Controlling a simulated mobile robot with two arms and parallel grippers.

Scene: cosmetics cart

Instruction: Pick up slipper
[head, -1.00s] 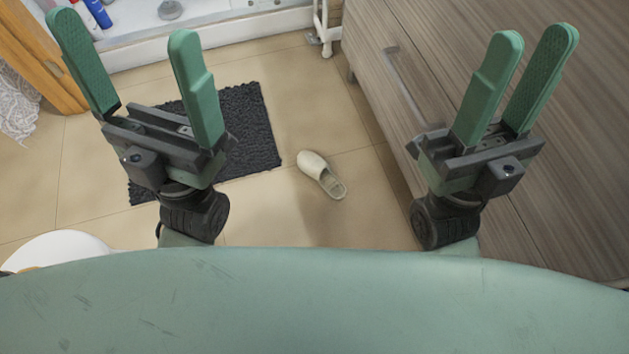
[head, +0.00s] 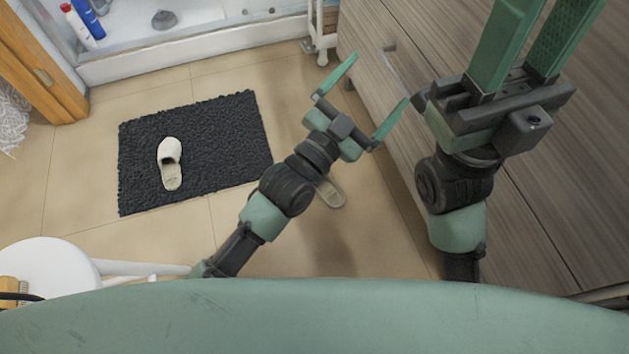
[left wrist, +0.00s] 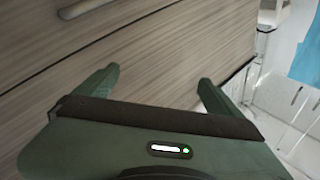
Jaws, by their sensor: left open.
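A cream slipper (head: 170,163) lies on the dark mat in the head view, left of my left arm. A second slipper (head: 331,192) lies on the tiled floor, mostly hidden beneath my left gripper and wrist. My left gripper (head: 375,88) is open and empty, with its fingers spread near the drawer front; in the left wrist view its fingers (left wrist: 153,88) point toward the wood panel. My right gripper (head: 545,35) is raised at the right with its fingers apart and nothing between them; its tips are out of frame.
The wooden drawer cabinet (head: 412,120) with a metal handle fills the right side. The dark mat (head: 235,140) lies on the beige floor. A white stool (head: 45,268) stands at lower left. A shower tray edge (head: 190,55) runs along the back.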

